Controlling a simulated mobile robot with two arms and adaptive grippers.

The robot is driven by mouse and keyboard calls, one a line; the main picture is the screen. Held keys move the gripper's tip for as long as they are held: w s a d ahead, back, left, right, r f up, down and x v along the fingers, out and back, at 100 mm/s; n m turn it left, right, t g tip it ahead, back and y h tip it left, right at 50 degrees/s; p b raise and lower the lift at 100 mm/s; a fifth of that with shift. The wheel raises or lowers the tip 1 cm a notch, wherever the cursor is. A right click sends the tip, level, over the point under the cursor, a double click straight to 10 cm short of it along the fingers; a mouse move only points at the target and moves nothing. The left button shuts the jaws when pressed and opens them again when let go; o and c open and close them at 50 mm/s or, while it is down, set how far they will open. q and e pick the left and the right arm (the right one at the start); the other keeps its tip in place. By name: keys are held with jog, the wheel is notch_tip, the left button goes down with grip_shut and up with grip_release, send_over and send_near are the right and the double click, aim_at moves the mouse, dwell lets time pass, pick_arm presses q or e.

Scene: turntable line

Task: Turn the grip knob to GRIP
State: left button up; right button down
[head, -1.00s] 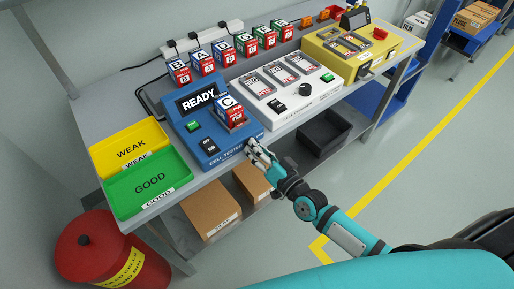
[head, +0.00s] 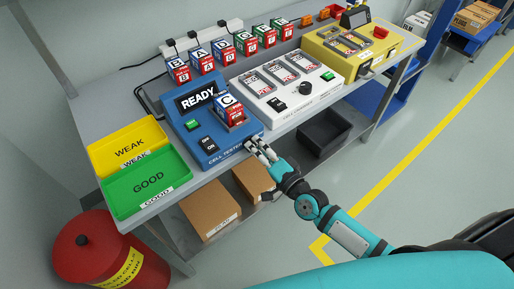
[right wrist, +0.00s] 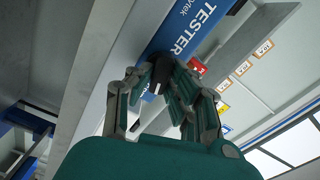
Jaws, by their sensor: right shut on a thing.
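The blue cell tester (head: 190,124) stands on the bench, its screen reading READY and a cell marked C (head: 230,112) seated in it. My right gripper (head: 256,145) is at the tester's front right edge in the head view. In the right wrist view its fingers (right wrist: 160,92) are closed around a black knob (right wrist: 157,73) with a white mark, on the tester's front face (right wrist: 190,28). The fingers hide part of the knob, and no GRIP lettering can be read. My left gripper is out of view.
Green GOOD (head: 118,205) and yellow WEAK (head: 100,153) trays lie left of the tester. A white charger (head: 273,108) stands to its right, with several cells behind. Cardboard boxes (head: 205,213) and a dark bin (head: 322,137) sit below the bench top. A red bin (head: 85,255) stands at lower left.

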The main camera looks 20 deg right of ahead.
jog(key=shift+f+m+b, duration=0.1)
jog(key=shift+m+b, duration=0.25)
jog(key=shift+m, duration=1.35)
jog(key=c, duration=1.3)
grip_release()
jog(key=shift+o, duration=0.2)
